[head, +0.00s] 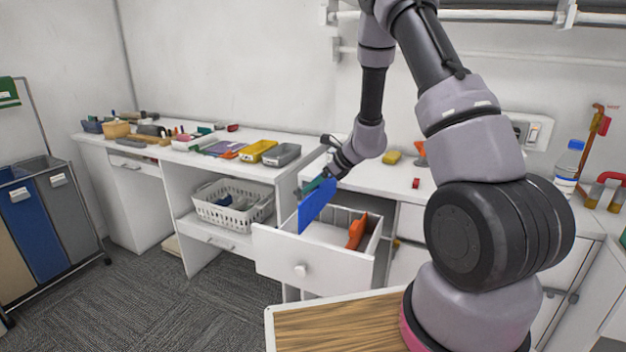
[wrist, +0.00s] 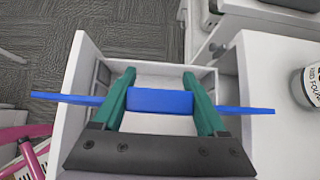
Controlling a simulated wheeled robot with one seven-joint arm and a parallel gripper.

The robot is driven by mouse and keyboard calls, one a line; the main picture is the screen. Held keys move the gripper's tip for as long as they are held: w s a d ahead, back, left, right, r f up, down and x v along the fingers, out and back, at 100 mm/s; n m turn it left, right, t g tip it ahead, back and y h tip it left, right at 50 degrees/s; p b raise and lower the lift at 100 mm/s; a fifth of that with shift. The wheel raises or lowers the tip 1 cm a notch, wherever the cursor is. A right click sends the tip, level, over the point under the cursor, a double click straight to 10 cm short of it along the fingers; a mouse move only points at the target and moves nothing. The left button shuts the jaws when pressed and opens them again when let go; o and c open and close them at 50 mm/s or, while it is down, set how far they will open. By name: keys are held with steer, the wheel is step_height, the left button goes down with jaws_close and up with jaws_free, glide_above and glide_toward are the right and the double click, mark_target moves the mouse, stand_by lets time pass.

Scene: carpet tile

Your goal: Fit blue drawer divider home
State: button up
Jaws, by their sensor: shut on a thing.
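The blue drawer divider (head: 317,206) is a flat blue plate, held tilted above the open white drawer (head: 285,262). My gripper (head: 318,185) is shut on its upper edge. In the wrist view the divider (wrist: 160,100) runs crosswise between the green fingers of my gripper (wrist: 160,88), and its ends reach out past both. There it overlaps the side walls of the drawer (wrist: 75,95) in the picture. The divider's lower edge is hidden in the wrist view, so I cannot tell its exact height over the drawer.
An orange piece (head: 356,232) stands inside the drawer toward the right. A white basket (head: 232,205) sits on the shelf at left. Trays and small items crowd the left counter (head: 180,150). A wooden-topped surface (head: 335,325) lies in front of the drawer.

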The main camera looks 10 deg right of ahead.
steer(key=shift+f, duration=2.9)
steer(key=shift+f, duration=4.3)
steer(key=o, duration=1.4)
steer(key=shift+o, duration=0.2)
steer(key=v, duration=1.1)
steer(key=shift+f, duration=0.1)
